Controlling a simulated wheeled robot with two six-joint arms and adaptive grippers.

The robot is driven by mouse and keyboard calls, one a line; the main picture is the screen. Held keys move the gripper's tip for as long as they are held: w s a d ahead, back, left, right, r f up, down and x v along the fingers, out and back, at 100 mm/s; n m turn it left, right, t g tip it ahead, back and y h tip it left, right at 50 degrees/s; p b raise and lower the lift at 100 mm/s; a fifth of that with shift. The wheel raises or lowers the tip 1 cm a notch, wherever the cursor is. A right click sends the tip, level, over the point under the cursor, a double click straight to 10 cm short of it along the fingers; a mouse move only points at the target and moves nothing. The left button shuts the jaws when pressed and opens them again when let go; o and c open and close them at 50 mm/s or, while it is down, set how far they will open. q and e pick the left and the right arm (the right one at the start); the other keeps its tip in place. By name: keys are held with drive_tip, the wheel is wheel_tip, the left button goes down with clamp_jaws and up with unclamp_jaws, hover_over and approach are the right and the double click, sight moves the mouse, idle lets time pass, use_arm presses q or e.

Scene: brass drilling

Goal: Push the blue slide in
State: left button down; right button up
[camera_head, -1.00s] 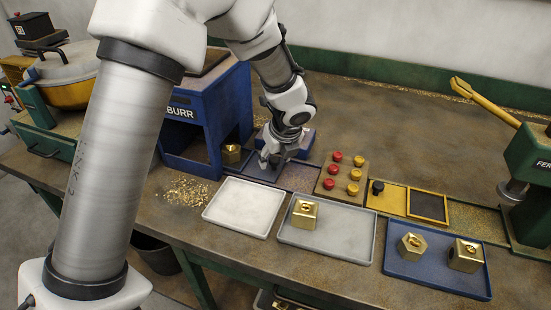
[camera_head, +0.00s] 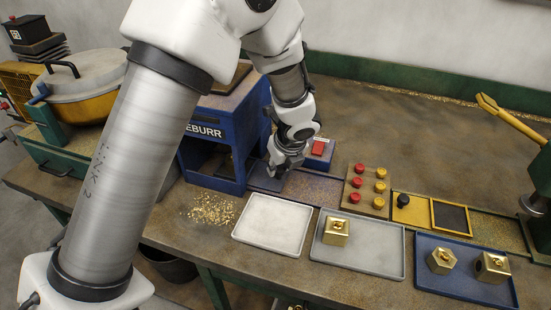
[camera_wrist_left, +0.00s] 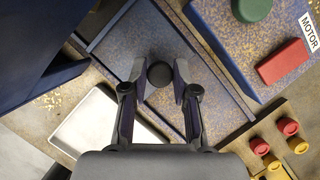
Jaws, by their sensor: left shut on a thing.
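The blue slide (camera_head: 266,181) lies low at the right side of the blue DEBURR housing (camera_head: 212,132). In the left wrist view the slide (camera_wrist_left: 130,42) is a blue-grey plate running under my fingers, with a round black knob (camera_wrist_left: 160,74) on it. My left gripper (camera_head: 280,170) reaches down over the slide. In the wrist view its two fingers (camera_wrist_left: 159,82) are shut on the knob, one on each side. The housing's inside is dark, and my arm hides part of its front. My right gripper is not in view.
A blue motor box with a red switch (camera_head: 318,148) stands behind the gripper. A wooden board (camera_head: 352,196) with red and yellow knobs is to the right. In front are a white tray (camera_head: 240,232), a grey tray (camera_head: 385,270) with a brass block (camera_head: 336,231), and a blue tray (camera_head: 455,286).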

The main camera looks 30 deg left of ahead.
use_arm(q)
drive_tip(key=shift+s+d+f, duration=0.1)
drive_tip(key=shift+f, duration=0.05)
drive_tip(key=c, duration=0.9)
unclamp_jaws()
drive_tip(key=shift+s+a, duration=0.15)
drive_tip(key=shift+a, duration=0.1)
drive_tip(key=shift+d, duration=0.15)
drive_tip(key=v, duration=1.2)
drive_tip(key=shift+f, duration=0.1)
